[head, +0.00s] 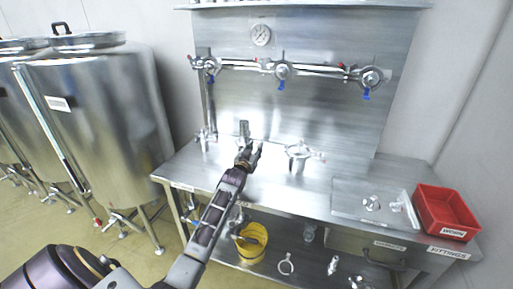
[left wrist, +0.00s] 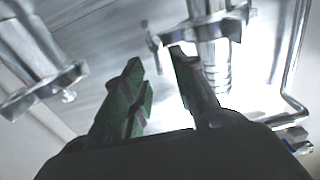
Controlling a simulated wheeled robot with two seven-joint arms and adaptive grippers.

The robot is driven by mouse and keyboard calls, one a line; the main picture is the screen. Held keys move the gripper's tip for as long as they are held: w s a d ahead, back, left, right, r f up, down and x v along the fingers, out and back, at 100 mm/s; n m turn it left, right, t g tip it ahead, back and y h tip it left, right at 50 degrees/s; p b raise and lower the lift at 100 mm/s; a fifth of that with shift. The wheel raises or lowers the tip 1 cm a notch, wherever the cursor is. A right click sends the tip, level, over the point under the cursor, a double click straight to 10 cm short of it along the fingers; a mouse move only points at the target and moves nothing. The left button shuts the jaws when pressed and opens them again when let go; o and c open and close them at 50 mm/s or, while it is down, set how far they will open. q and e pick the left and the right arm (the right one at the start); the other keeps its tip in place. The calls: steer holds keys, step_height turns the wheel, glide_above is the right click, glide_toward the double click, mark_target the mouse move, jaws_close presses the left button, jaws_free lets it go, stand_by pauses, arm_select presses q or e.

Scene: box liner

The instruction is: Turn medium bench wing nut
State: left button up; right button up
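Clamped steel fittings stand on the bench: a wide one (head: 299,157) right of my left gripper (head: 250,157), and a narrower one (head: 243,131) just behind it. I cannot tell which carries the medium wing nut. In the left wrist view, a clamped fitting (left wrist: 212,50) stands just beyond the right fingertip. A small wing-nut-like part (left wrist: 152,36) projects from its clamp toward the gap. Another clamped fitting (left wrist: 35,55) with a small nut (left wrist: 69,96) is at the left. My left gripper's fingers (left wrist: 157,62) are apart with nothing between them. My right gripper is out of view.
A wall pipe with valves (head: 283,71) runs behind the bench (head: 265,190). A steel tray (head: 350,206) with small parts and a red bin (head: 447,210) are at the right. A yellow bucket (head: 251,246) sits on the lower shelf. Steel tanks (head: 105,120) stand left.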

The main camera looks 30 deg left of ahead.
arm_select(q)
steer(key=shift+x, duration=1.25)
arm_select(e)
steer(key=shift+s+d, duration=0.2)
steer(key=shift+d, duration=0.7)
arm_select(q)
steer(key=shift+c, duration=0.2)
